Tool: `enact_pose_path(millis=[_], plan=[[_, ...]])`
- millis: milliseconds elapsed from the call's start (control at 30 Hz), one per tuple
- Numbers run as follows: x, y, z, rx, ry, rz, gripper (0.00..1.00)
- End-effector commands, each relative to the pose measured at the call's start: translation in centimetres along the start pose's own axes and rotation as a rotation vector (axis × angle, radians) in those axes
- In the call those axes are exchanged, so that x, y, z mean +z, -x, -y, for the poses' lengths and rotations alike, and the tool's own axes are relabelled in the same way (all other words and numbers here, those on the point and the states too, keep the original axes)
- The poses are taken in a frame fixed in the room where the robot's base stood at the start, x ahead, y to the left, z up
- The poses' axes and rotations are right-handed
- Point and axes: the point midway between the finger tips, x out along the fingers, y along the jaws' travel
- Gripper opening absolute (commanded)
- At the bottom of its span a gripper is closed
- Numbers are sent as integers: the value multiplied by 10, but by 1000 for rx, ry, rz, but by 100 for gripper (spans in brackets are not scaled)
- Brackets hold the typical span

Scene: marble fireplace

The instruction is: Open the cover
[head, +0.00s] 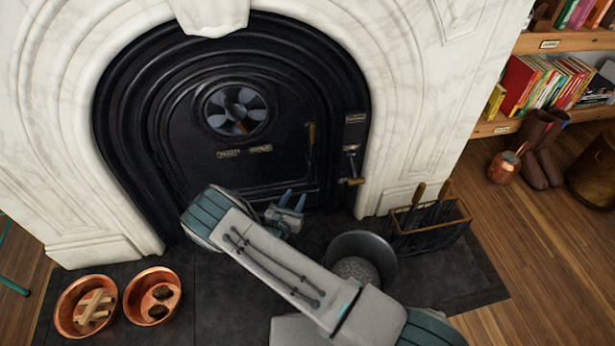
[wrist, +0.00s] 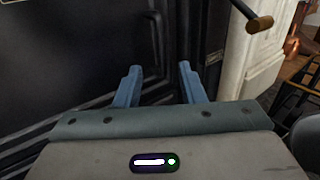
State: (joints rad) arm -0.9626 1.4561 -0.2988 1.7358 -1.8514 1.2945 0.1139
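The cover (head: 240,175) is a black metal door set in the arched fireplace. It looks closed, and it fills the left of the wrist view (wrist: 70,60). A round vent (head: 237,110) sits in its upper part, and a slim wood-tipped handle (head: 310,147) stands upright at its right side. A metal latch with a wooden grip (head: 352,181) is on the frame to the right; a wooden grip also shows at the top right of the wrist view (wrist: 260,23). My gripper (head: 292,196) is low before the cover, left of and below the latch. Its blue fingers (wrist: 160,75) are apart with nothing between them.
A dark bucket (head: 361,248) of grey material stands on the hearth slab beside my arm. A black rack with tools (head: 430,222) stands to its right. Two copper bowls (head: 85,305) are at the left. White marble (head: 420,100) surrounds the fireplace.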

Motion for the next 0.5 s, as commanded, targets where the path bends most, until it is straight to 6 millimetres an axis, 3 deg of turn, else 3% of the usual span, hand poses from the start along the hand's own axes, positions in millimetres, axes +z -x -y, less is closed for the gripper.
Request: enact_pose_path(millis=[300, 500], plan=[[-3, -69, 1, -5, -4, 0, 36], [-2, -100, 1, -5, -3, 0, 36]])
